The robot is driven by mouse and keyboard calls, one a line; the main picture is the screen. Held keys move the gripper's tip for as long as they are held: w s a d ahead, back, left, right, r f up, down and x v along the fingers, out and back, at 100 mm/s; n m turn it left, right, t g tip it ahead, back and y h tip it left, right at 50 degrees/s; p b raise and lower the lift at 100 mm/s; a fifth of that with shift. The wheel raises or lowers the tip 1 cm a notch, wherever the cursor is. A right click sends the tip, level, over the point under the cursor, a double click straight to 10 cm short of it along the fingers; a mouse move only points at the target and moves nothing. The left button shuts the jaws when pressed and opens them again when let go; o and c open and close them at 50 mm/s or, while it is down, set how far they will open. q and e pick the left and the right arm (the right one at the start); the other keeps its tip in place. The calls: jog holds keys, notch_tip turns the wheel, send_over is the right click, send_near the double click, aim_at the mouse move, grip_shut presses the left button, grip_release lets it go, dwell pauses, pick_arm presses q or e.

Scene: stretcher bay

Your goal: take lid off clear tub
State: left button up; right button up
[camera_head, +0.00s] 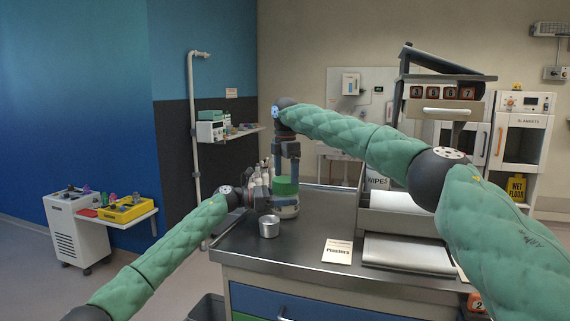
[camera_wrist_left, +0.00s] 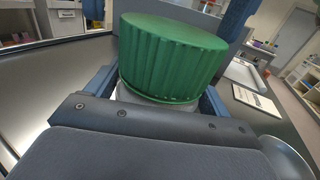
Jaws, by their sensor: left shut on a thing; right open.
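The clear tub (camera_head: 288,211) stands on the steel counter with its ribbed green lid (camera_head: 286,187) on top. The lid fills the upper middle of the left wrist view (camera_wrist_left: 172,58), with a thin strip of the tub (camera_wrist_left: 128,95) below it. My left gripper (camera_head: 268,200) reaches in from the left and is shut on the tub below the lid. My right gripper (camera_head: 287,168) points down over the lid and is open.
A metal cup (camera_head: 269,227) stands close in front of the tub. A card (camera_head: 337,251) lies on the counter (camera_head: 300,240) to the right. A grey tray unit (camera_head: 408,254) and a wipes box (camera_head: 377,180) are further right. Several bottles (camera_head: 265,172) stand behind my left gripper.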

aim_at(286, 179)
jog(key=shift+f, duration=1.75)
